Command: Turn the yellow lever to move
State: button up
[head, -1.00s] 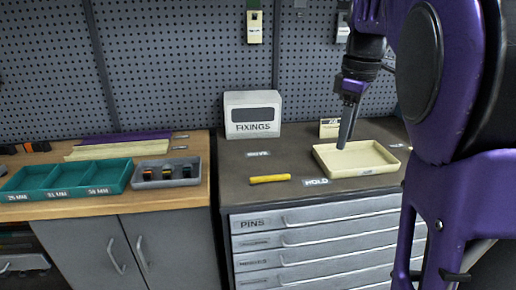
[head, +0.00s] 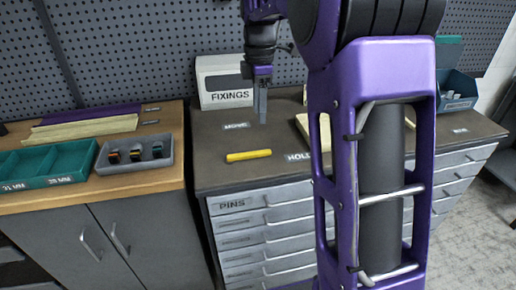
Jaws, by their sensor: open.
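The yellow lever (head: 248,156) lies flat on the dark top of the drawer cabinet, between the MOVE label (head: 236,126) behind it and the HOLD label (head: 299,157) at its right. My gripper (head: 262,118) points down above and behind the lever's right end, apart from it. It is open and holds nothing that I can see. The gap between its fingers does not show clearly from this side.
A white FIXINGS box (head: 222,84) stands behind the lever. A cream tray (head: 302,126) is mostly hidden behind my arm. Left, a wooden bench holds a grey tray (head: 105,161) and a teal divided tray (head: 72,160). A teal bin (head: 458,88) stands at the right.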

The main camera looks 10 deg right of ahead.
aim_at(259, 152)
notch_tip(259, 152, down, 12)
jog(key=shift+f+b, duration=0.15)
jog(key=shift+b, duration=0.9)
grip_shut()
dwell(0.7)
